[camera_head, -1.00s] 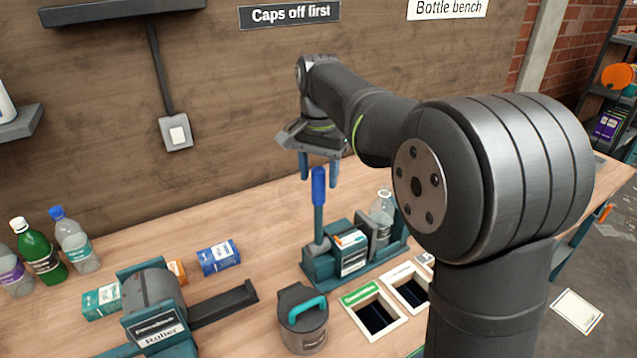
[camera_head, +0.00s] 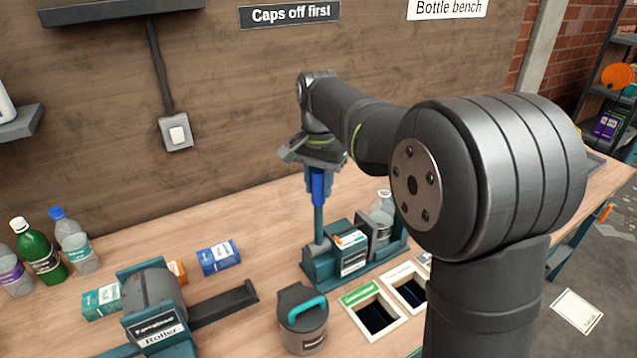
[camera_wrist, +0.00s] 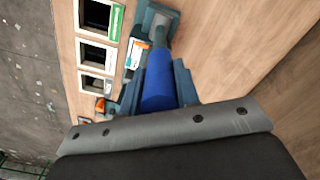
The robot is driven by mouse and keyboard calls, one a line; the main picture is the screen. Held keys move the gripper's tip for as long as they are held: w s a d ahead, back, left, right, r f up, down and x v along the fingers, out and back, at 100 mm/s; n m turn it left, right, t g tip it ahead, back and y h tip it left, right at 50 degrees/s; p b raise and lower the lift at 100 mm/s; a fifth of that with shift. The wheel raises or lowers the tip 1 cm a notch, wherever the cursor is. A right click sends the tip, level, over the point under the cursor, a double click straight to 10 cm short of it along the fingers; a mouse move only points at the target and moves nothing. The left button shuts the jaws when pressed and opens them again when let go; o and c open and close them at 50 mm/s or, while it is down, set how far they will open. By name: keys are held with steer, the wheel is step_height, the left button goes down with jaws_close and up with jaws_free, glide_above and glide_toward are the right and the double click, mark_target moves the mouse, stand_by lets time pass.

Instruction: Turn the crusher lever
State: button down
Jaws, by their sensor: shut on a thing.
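The crusher lever (camera_head: 319,222) stands upright at the left end of the teal crusher (camera_head: 322,266) on the bench. Its blue handle is at the top. My gripper (camera_head: 319,190) is shut on the blue handle from above. In the wrist view the blue handle (camera_wrist: 158,92) sits between the two teal fingers of my gripper (camera_wrist: 160,85). A clear bottle (camera_head: 382,212) stands at the crusher's right end.
A lidded grey canister (camera_head: 302,326) with a teal handle stands in front of the crusher. The roller machine (camera_head: 150,300), a blue can (camera_head: 218,257) and several bottles (camera_head: 42,255) are at left.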

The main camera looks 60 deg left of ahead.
steer(key=shift+d, duration=0.1)
steer(key=shift+d+y, duration=0.5)
steer(key=shift+d, duration=0.35)
steer(key=d+f+y, duration=0.6)
steer(key=d+y, duration=0.2)
steer(key=d, duration=0.4)
steer(key=shift+d+f, duration=0.15)
steer(key=shift+d, duration=0.25)
steer(key=shift+d+f, duration=0.1)
steer(key=c, duration=1.1)
jaws_free()
